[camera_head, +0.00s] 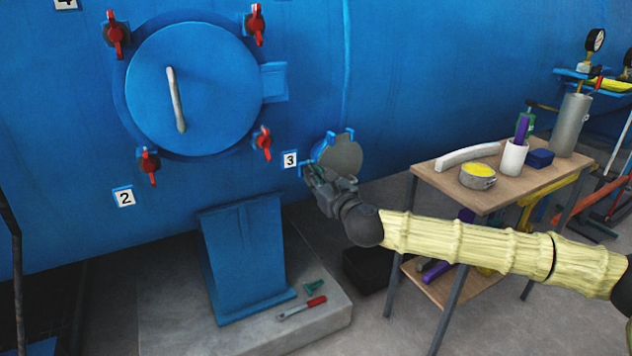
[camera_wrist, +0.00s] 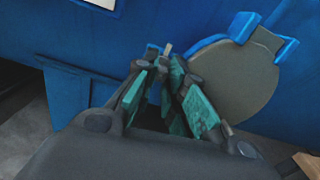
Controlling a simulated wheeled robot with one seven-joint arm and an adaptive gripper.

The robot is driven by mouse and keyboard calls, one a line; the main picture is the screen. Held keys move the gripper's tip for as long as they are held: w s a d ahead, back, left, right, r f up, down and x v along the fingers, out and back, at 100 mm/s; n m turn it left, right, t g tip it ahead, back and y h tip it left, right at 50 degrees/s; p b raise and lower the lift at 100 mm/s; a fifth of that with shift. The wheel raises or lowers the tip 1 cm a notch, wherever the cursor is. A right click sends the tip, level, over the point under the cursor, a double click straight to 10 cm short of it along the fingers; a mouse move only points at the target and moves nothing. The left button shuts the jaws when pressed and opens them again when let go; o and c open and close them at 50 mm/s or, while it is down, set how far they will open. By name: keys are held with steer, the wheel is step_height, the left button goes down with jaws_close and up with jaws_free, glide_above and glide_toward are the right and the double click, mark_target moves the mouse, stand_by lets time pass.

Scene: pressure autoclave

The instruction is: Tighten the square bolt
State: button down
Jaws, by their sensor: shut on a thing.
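A small round grey hatch cover (camera_head: 341,155) with blue lugs sits low on the blue vessel, beside the label 3. It also shows in the wrist view (camera_wrist: 245,85), right of the fingers. My gripper (camera_head: 314,178) is at the left edge of this hatch. In the wrist view its green-padded fingers (camera_wrist: 170,82) are closed in around the square bolt (camera_wrist: 168,48). Only a small pale stub of the bolt shows beyond the fingertips, next to a blue bracket. The rest of it is hidden between the fingers, so its angle cannot be told.
A large round blue door (camera_head: 195,85) with red-handled clamps is left of my gripper. A blue support (camera_head: 243,255) stands on a concrete plinth, where a red-handled tool (camera_head: 302,308) lies. A wooden-topped table (camera_head: 433,166) with containers stands right, behind my arm.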

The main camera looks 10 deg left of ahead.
steer(key=shift+d+m, duration=0.1)
steer(key=shift+m, duration=0.5)
steer(key=c, duration=1.5)
jaws_free()
steer(key=v, duration=1.2)
steer(key=shift+w, duration=0.1)
